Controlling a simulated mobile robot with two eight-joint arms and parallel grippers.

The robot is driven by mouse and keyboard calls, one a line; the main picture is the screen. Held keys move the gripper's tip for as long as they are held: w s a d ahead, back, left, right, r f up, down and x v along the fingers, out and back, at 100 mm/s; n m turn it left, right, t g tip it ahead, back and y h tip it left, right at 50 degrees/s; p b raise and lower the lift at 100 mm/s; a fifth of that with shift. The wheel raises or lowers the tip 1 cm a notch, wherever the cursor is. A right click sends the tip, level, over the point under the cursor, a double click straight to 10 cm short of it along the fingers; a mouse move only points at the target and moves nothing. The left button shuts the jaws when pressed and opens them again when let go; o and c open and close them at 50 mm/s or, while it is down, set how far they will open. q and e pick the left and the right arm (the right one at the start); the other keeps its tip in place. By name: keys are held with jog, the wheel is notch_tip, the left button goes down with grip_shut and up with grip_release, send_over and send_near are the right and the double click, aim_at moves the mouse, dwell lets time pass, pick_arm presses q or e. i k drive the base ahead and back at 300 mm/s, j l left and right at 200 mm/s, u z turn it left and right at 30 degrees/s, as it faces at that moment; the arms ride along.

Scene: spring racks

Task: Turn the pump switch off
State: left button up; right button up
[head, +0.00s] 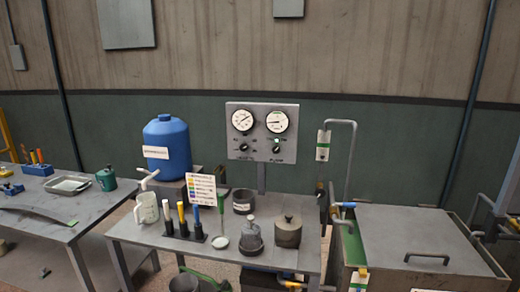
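A grey control panel (262,133) stands on a post behind the middle table. It carries two round white gauges, the left gauge (243,120) and the right gauge (277,121). Below them are two dark knobs, a left knob (244,147) and a right knob (276,149). A small green light (277,140) glows just above the right knob. The labels under the knobs are too small to read surely; the right one seems to say pump. Neither of my grippers shows in the head view.
The middle table (145,236) holds a blue tank (167,143), a jug (147,208), a rack of coloured sticks (184,234) and grey pots (288,231) in front of the panel. A lidded metal tank (430,232) stands right, a side table (30,222) left.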

aim_at(276, 150)
jog(key=i+j, duration=0.15)
jog(key=j, duration=0.2)
jog(key=i+j, duration=0.2)
jog(key=j, duration=0.15)
jog(key=i+j+u, duration=0.1)
jog(key=j, duration=0.25)
jog(key=i, duration=0.05)
